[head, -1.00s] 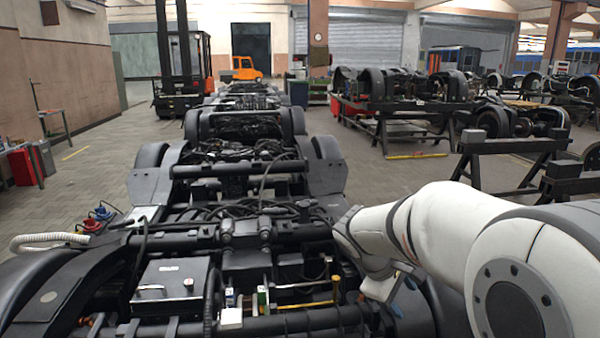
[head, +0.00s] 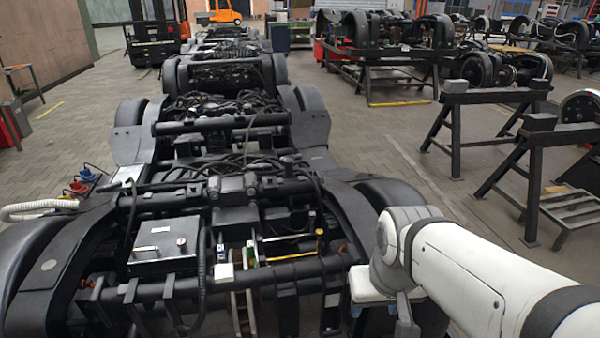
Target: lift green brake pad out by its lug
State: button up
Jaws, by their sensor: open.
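A small green piece (head: 252,253), which looks like the green brake pad, stands upright among the bars near the middle of the nearest bogie (head: 255,187) in the head view. Its lug is too small to make out. My arm comes in from the right, and its wrist is over the bogie's right side, to the right of the green piece and apart from it. My gripper's fingertips do not show.
A white block (head: 224,272) sits just left of the green piece. A grey box (head: 163,245) lies on the left. Black trestles (head: 490,100) stand on the floor at right, with clear floor before them.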

aim_at(250, 242)
jog(key=k, duration=1.3)
jog(key=u, duration=0.7)
jog(key=i, duration=1.9)
jog(key=z, duration=0.4)
